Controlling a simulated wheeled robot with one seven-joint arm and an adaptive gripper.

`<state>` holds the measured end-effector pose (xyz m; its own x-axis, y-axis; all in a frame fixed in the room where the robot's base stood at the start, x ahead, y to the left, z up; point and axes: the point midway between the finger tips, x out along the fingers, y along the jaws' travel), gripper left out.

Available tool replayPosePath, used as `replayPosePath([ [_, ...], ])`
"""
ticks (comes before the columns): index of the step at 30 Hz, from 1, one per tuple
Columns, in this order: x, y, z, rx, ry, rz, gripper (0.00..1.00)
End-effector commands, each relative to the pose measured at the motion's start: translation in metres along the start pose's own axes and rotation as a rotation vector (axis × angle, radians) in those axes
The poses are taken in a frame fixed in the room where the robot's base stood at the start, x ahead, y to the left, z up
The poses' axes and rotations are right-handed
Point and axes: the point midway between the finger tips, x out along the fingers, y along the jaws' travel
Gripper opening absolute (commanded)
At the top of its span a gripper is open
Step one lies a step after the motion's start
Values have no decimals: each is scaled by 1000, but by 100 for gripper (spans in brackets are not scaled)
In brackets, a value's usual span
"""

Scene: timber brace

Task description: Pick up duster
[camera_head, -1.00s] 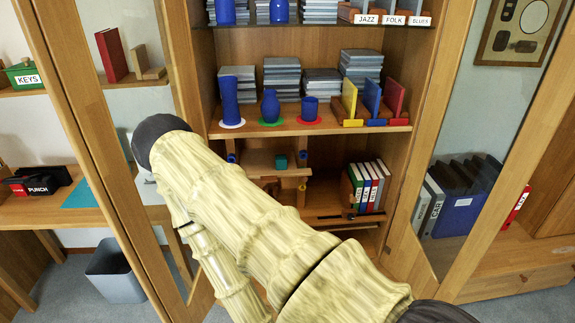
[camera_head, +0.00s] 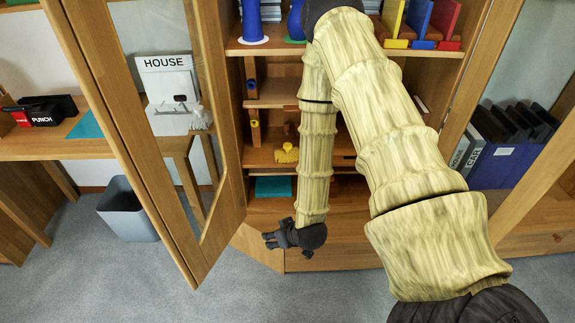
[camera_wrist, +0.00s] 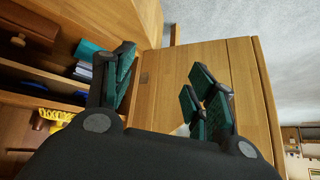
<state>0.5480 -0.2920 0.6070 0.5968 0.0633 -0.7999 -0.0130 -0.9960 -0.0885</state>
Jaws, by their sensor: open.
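My gripper (camera_head: 272,240) hangs in front of the cabinet's lower part, beside the open glass door. In the wrist view its fingers (camera_wrist: 163,78) are spread apart, with cabinet wood behind the gap and nothing held. I cannot name the duster for certain. A lumpy yellow thing (camera_head: 286,153) lies on a cabinet shelf above my gripper; a yellow thing (camera_wrist: 56,115) also shows at the lower left of the wrist view. A small white fluffy thing (camera_head: 201,118) shows through the glass door. A pale patch is partly hidden behind the right finger in the wrist view.
The open glass door (camera_head: 150,165) stands left of my gripper. A teal item (camera_head: 273,187) lies on a low shelf. Blue vases and coloured bookends stand higher up. A grey bin (camera_head: 127,210) stands on the floor at left. Carpet in front is clear.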

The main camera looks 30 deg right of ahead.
Motion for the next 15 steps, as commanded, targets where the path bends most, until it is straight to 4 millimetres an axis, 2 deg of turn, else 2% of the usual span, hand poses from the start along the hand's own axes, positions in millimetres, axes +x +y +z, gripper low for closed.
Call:
replayPosePath([
  [1,19,11,-10,4,59,3,56],
  [6,44,42,-62,-2,252,15,56],
  [15,61,107,-140,-6,588,78,56],
])
